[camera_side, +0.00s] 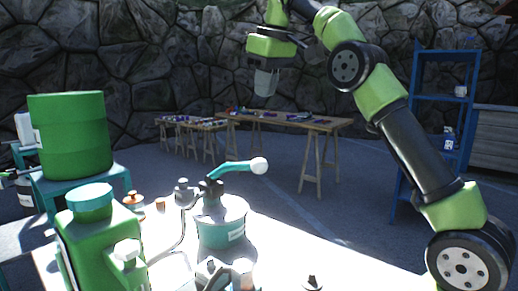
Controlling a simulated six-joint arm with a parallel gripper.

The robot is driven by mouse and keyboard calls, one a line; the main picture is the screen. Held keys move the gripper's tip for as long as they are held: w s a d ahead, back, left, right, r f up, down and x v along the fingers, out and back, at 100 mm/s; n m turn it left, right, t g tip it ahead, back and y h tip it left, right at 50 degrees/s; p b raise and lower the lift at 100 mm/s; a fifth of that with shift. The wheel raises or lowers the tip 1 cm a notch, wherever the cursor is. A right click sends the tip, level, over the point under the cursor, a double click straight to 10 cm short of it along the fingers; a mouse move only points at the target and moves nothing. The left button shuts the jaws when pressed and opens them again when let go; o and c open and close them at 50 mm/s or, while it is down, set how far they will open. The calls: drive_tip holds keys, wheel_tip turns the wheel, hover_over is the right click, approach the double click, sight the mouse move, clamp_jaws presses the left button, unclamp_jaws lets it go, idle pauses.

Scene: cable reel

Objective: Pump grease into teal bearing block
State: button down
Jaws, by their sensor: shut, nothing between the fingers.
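A teal grease pot (222,236) with a grey lid stands on the bright worktop. Its teal pump lever (232,168) points right and slightly up, with a white ball (259,166) at its end.
Small orange and grey fittings (134,202) sit near the pot. A small dark knob (312,282) is front right. The worktop right of the pot is mostly clear.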

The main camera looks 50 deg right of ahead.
drive_tip(key=shift+w+d+f, duration=0.3)
drive_tip(key=shift+w+f, duration=0.05)
drive_tip(key=shift+f, duration=0.15)
approach(260, 160)
drive_tip(key=x, duration=0.3)
drive_tip(key=w+x, duration=0.1)
drive_tip(key=x, duration=0.2)
drive_tip(key=shift+w, duration=0.1)
drive_tip(key=shift+d+f, duration=0.15)
drive_tip(key=shift+f, duration=0.45)
idle(0.3)
